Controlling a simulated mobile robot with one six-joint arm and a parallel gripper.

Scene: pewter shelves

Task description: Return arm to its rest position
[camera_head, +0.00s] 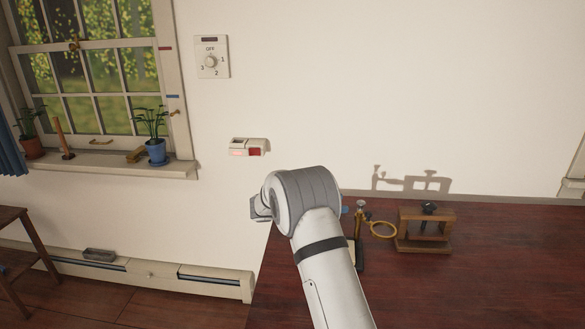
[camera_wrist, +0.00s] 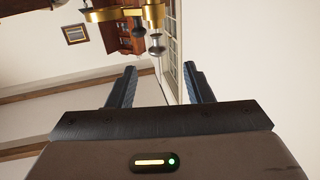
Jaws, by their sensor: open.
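My arm (camera_head: 320,255) reaches up from the bottom of the head view, in front of the left end of the dark red tabletop. Its grey wrist joint hides most of my gripper, and only a small grey part shows at its left. In the wrist view my gripper (camera_wrist: 160,80) has its two dark fingers spread wide apart with nothing between them. The fingers point toward open room.
A ring stand (camera_head: 360,225) with a yellow ring and a wooden stand (camera_head: 425,228) are right of my arm on the tabletop (camera_head: 470,280). A white wall box (camera_head: 248,147), a dial (camera_head: 211,58) and potted plants (camera_head: 156,150) are left. A brass fixture (camera_wrist: 125,13) hangs ahead.

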